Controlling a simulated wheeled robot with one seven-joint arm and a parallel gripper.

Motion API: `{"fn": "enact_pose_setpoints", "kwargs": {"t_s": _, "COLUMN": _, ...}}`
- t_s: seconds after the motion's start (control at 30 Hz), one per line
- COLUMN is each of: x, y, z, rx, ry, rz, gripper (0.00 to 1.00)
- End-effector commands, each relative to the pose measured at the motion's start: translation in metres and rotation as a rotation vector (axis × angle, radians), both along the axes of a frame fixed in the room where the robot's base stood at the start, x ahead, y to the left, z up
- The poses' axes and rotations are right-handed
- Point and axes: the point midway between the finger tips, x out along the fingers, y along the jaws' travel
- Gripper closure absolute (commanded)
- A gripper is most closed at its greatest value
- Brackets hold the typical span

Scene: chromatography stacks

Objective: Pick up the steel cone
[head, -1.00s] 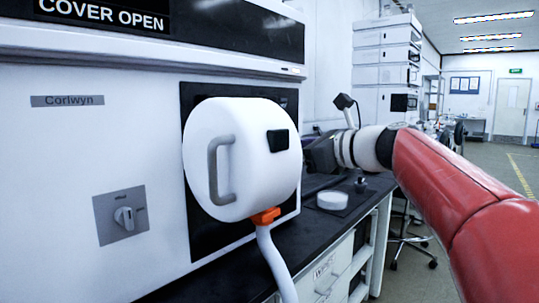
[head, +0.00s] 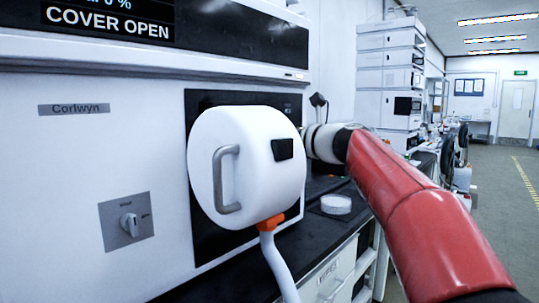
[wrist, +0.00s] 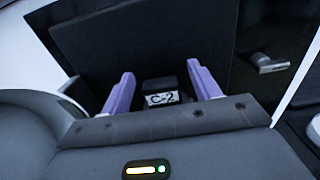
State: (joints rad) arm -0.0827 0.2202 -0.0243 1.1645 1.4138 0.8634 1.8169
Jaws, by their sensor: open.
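My gripper (wrist: 162,82) shows in the wrist view with its two purple fingers apart. A small dark block labelled C-2 (wrist: 160,98) shows between the fingers; I cannot tell how far it is from them, and nothing is clamped. No steel cone can be made out for certain. A short grey metal piece (wrist: 271,64) sticks out to the right of the fingers, and I cannot tell whether it is the cone. In the head view my gripper is hidden behind the white drum-shaped cover.
The white cover (head: 246,165) with its grey handle stands out from the instrument front, a white hose below it. A round white dish (head: 336,204) sits on the dark bench beneath my arm. Stacked white modules (head: 389,75) stand behind. The floor at right is clear.

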Motion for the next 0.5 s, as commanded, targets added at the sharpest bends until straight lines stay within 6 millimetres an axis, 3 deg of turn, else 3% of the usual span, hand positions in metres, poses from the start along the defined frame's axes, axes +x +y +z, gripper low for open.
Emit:
{"fn": "enact_pose_setpoints", "kwargs": {"t_s": 0.07, "x": -0.0002, "y": -0.0002, "z": -0.0002, "rx": 0.000, "ry": 0.000, "rz": 0.000, "gripper": 0.38}}
{"fn": "enact_pose_setpoints", "kwargs": {"t_s": 0.4, "x": -0.0004, "y": -0.0004, "z": -0.0002, "rx": 0.000, "ry": 0.000, "rz": 0.000, "gripper": 0.83}}
{"fn": "enact_pose_setpoints", "kwargs": {"t_s": 0.5, "x": -0.0007, "y": -0.0004, "z": 0.0004, "rx": 0.000, "ry": -0.001, "rz": 0.000, "gripper": 0.92}}
